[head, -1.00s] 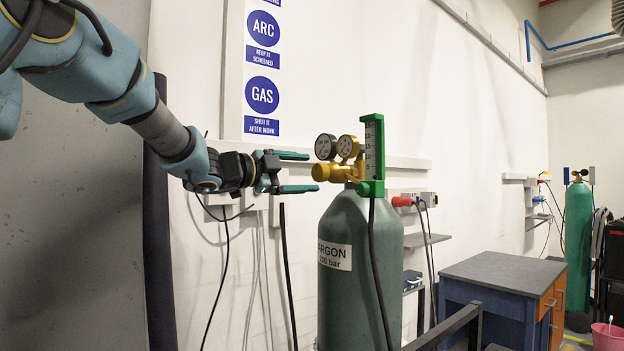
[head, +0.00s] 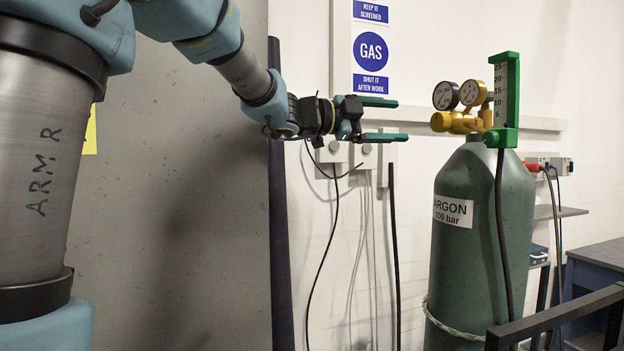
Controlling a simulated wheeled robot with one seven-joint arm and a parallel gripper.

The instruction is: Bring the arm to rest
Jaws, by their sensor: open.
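My gripper (head: 386,120) is in the upper middle of the head view. Its two green fingers are spread apart, one above the other, and point right. Nothing is between them. My arm (head: 215,45) reaches in from the upper left, raised and bent. To the right of the fingertips, with a gap in the picture, stands a green argon cylinder (head: 480,265) with a brass regulator (head: 457,123) and two gauges on top.
A green flowmeter (head: 506,100) sits on the regulator, with a dark hose hanging down. A dark rail (head: 560,315) crosses the lower right. A grey panel (head: 170,200) stands at left. Cables (head: 325,240) hang on the wall below my gripper. A blue cabinet (head: 595,285) is at right.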

